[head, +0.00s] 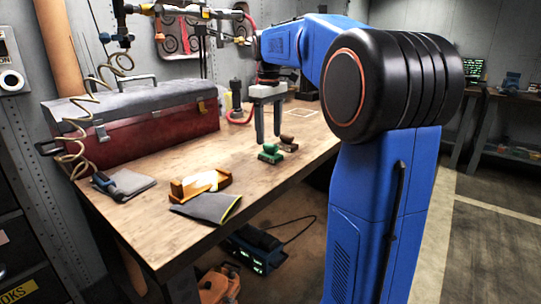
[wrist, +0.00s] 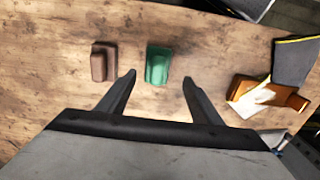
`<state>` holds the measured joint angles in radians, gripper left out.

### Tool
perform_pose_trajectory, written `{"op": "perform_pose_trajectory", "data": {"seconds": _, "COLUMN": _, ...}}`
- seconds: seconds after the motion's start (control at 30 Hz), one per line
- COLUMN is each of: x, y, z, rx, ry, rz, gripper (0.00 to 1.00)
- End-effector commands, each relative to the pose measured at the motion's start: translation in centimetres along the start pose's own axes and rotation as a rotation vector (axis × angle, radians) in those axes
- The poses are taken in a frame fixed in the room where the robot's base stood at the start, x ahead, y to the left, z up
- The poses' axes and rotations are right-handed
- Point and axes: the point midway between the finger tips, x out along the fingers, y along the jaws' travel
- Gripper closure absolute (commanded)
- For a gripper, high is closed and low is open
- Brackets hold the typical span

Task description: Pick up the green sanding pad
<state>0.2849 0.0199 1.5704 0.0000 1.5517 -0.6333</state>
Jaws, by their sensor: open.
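The green sanding pad (head: 270,153) lies on the wooden workbench, a small block below my gripper. In the wrist view the green pad (wrist: 157,66) sits ahead of and between the two fingers, apart from both. My gripper (head: 267,140) is open and empty, its fingers pointing down above the bench. In the wrist view its fingertips (wrist: 159,75) are spread to either side of the pad. A similar brown block (head: 288,143) lies close to the green one; it also shows in the wrist view (wrist: 104,62), left of the left finger.
The workbench (head: 130,215) carries a red toolbox (head: 140,125) at the back left. An orange-brown wooden tool (head: 200,184) and a dark folded cloth (head: 206,206) lie near the front edge. A grey cloth (head: 125,183) with a blue-handled tool lies left.

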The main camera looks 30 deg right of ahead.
Motion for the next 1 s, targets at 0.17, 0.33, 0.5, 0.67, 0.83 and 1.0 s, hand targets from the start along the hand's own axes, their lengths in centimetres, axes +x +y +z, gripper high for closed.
{"op": "perform_pose_trajectory", "data": {"seconds": 0.17, "x": 1.2, "y": 0.0, "z": 0.0, "rx": 0.000, "ry": 0.000, "rz": 0.000, "gripper": 0.41}}
{"op": "perform_pose_trajectory", "data": {"seconds": 0.33, "x": 2.6, "y": 0.2, "z": 0.1, "rx": 0.001, "ry": -0.001, "rz": -0.001, "gripper": 0.41}}
{"op": "perform_pose_trajectory", "data": {"seconds": 0.5, "x": 4.9, "y": 0.5, "z": 0.2, "rx": 0.000, "ry": -0.001, "rz": -0.001, "gripper": 0.41}}
{"op": "perform_pose_trajectory", "data": {"seconds": 0.67, "x": 6.2, "y": 0.5, "z": 0.2, "rx": 0.000, "ry": -0.001, "rz": 0.000, "gripper": 0.41}}
{"op": "perform_pose_trajectory", "data": {"seconds": 0.83, "x": 6.4, "y": 0.5, "z": 0.2, "rx": 0.000, "ry": 0.001, "rz": 0.000, "gripper": 0.41}}
{"op": "perform_pose_trajectory", "data": {"seconds": 1.0, "x": 6.4, "y": 0.5, "z": 0.2, "rx": 0.000, "ry": 0.000, "rz": 0.000, "gripper": 0.60}}
